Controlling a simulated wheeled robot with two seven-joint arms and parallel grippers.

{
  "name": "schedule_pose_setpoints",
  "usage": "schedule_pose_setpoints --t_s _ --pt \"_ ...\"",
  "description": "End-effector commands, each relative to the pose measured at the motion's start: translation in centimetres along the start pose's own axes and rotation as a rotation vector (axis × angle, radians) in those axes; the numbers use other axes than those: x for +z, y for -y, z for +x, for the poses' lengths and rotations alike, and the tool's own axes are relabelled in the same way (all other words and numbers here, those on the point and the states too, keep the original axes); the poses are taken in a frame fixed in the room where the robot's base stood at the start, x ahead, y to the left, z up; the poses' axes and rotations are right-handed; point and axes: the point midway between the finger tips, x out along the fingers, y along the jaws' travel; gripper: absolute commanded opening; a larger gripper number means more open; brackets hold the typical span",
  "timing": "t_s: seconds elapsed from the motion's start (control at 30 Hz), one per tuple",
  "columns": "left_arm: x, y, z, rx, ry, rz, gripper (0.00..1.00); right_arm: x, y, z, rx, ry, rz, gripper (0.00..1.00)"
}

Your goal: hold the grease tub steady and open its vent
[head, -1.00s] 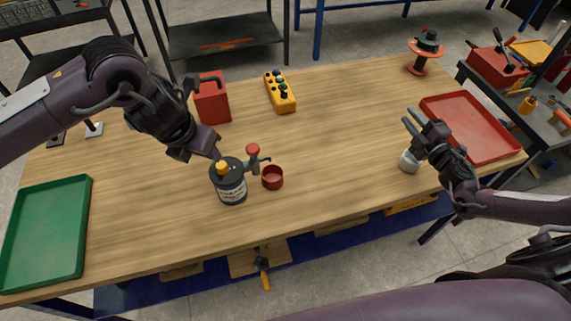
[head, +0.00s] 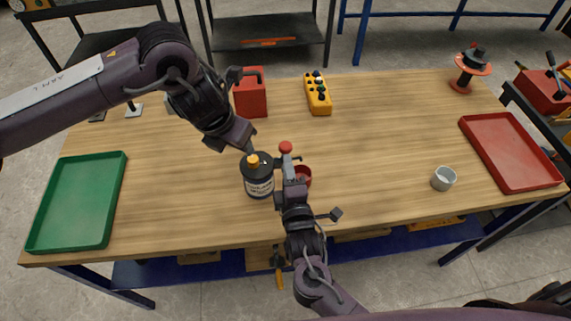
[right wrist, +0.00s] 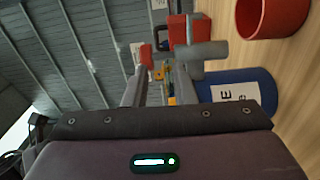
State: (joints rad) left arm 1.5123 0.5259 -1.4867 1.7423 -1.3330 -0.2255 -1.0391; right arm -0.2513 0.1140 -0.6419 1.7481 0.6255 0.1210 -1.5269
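The dark grease tub (head: 259,182) has a white label and a yellow cap (head: 253,161). It stands upright on the table in the head view, and its blue side (right wrist: 240,90) shows in the right wrist view. A red knob (head: 286,148) on a stem stands at its right side. My left gripper (head: 247,146) is at the tub's upper left edge; its fingers are too hidden to tell open from shut. My right gripper (head: 292,172) is just right of the tub, below the knob. Its fingers show apart in the right wrist view (right wrist: 160,88), with nothing clearly between them.
A red cup (head: 305,176) is right beside my right gripper, partly hidden. A green tray (head: 78,203) lies left, a red tray (head: 510,153) right. A grey-white cup (head: 443,179), red can (head: 250,97) and yellow control box (head: 318,94) stand apart.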

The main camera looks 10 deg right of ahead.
Motion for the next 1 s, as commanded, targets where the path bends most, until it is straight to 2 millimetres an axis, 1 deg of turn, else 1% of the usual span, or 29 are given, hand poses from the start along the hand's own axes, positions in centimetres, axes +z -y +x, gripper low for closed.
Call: schedule_pose_setpoints --t_s 0.1,0.27,0.37,0.6,0.7,0.83,1.0 --pt "0.0 0.0 0.0 0.000 0.000 0.000 0.36 -0.5 -1.1 0.0 -0.006 0.038 -0.017 0.24" --pt "0.0 0.0 0.0 0.000 0.000 0.000 0.36 -0.6 -1.7 0.3 -0.010 0.057 -0.037 0.24" --pt "0.0 0.0 0.0 0.000 0.000 0.000 0.36 -0.5 -1.8 1.4 -0.008 0.059 -0.041 0.24" --pt "0.0 0.0 0.0 0.000 0.000 0.000 0.36 -0.4 -1.8 5.1 -0.008 0.057 -0.041 0.24" --pt "0.0 0.0 0.0 0.000 0.000 0.000 0.36 -0.3 -1.7 6.3 -0.009 0.058 -0.041 0.24" --pt "0.0 0.0 0.0 0.000 0.000 0.000 0.36 -0.3 -1.6 7.4 -0.009 0.056 -0.040 0.24" --pt "0.0 0.0 0.0 0.000 0.000 0.000 0.36 -0.2 -1.6 7.9 -0.010 0.056 -0.040 0.24"
